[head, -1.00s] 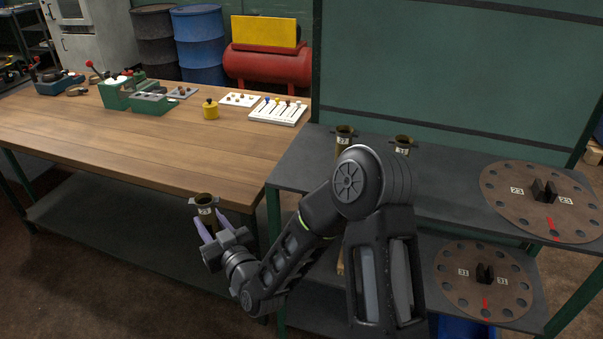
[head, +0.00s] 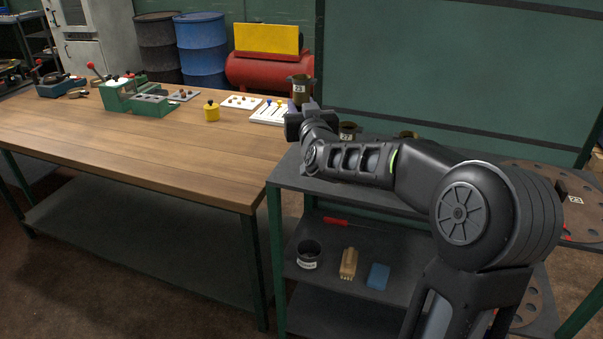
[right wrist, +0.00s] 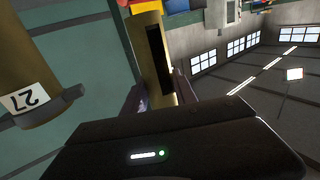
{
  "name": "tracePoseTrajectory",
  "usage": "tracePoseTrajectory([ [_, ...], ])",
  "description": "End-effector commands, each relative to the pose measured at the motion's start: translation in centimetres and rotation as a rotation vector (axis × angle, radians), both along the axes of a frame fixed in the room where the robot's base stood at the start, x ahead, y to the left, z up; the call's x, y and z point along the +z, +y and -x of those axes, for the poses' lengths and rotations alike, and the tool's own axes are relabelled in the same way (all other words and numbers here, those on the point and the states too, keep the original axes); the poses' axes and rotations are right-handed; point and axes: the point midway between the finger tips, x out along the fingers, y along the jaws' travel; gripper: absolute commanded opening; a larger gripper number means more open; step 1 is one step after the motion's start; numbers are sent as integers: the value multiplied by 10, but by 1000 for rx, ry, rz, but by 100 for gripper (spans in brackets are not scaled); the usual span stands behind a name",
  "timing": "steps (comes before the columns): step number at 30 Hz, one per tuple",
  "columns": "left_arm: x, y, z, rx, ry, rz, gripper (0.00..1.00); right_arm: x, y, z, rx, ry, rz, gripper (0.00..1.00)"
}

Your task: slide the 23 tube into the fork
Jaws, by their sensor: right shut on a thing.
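My right gripper (head: 301,108) is shut on a brass tube (head: 300,88) with a white label whose number is hard to read. It holds the tube upright above the far left corner of the dark shelf unit. In the right wrist view the held tube (right wrist: 148,35) shows a long dark slot. The 27 tube (right wrist: 30,85) stands beside it there, apart from it. The black fork (head: 561,188) on the upper round plate (head: 535,172) is largely hidden by my right arm. The lower plate (head: 530,300) shows only in part; its fork is hidden. My left gripper is out of view.
The 27 tube (head: 347,130) and another tube (head: 408,134) stand on the dark top shelf (head: 290,172), partly behind my arm. A black cup (head: 309,255), a brush (head: 348,263) and a blue block (head: 378,276) lie on the lower shelf. A wooden bench (head: 150,150) is at left.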

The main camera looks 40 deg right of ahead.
Motion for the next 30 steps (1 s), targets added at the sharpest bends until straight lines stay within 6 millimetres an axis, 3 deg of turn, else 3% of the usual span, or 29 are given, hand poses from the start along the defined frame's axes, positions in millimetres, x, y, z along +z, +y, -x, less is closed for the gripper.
tracePoseTrajectory([
  [6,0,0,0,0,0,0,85,-4,1,0,1,0,1,0],
  [15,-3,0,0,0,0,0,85,-46,1,0,0,1,2,0],
  [26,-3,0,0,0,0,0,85,-51,1,0,1,-1,2,0],
  [30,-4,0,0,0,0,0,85,-67,1,0,1,3,2,0],
])
